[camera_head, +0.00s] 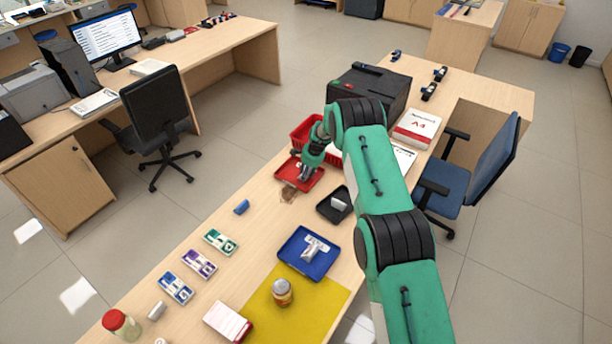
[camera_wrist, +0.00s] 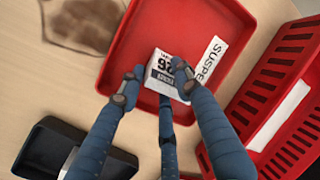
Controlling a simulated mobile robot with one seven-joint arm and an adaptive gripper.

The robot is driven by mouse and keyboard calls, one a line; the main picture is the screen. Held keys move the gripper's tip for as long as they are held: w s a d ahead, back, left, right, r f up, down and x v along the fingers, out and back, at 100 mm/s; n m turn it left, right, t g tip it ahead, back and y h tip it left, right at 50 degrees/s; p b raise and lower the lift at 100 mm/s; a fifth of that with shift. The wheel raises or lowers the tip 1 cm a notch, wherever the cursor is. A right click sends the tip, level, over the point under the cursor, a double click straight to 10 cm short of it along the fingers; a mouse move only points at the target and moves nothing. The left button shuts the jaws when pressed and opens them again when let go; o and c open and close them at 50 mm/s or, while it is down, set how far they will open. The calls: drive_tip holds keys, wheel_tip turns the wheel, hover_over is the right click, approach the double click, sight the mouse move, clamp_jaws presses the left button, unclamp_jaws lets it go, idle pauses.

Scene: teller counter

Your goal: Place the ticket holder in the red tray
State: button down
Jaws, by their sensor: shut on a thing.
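The red tray (camera_head: 313,181) lies on the counter; it fills the middle of the wrist view (camera_wrist: 135,62), with a white label partly reading "SUSPE". The ticket holder (camera_wrist: 170,72) is a small white piece printed with a large "92". My gripper (camera_wrist: 155,88) is shut on it, with blue fingers at its sides. The ticket holder is over the tray's floor; I cannot tell whether it touches it. In the head view my gripper (camera_head: 304,174) is at the tray, and its fingers hide most of the ticket holder.
A red slotted basket (camera_head: 304,132) stands beside the tray, close to my fingers in the wrist view. A black tray (camera_head: 326,211) and a brown patch (camera_head: 289,194) are nearby. A blue tray (camera_head: 292,262) holds a white piece. A black box-shaped machine (camera_head: 385,88) stands behind.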

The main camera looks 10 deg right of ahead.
drive_tip(key=shift+f, duration=0.45)
drive_tip(key=shift+f, duration=0.1)
drive_tip(key=c, duration=1.2)
unclamp_jaws()
drive_tip(key=v, duration=1.2)
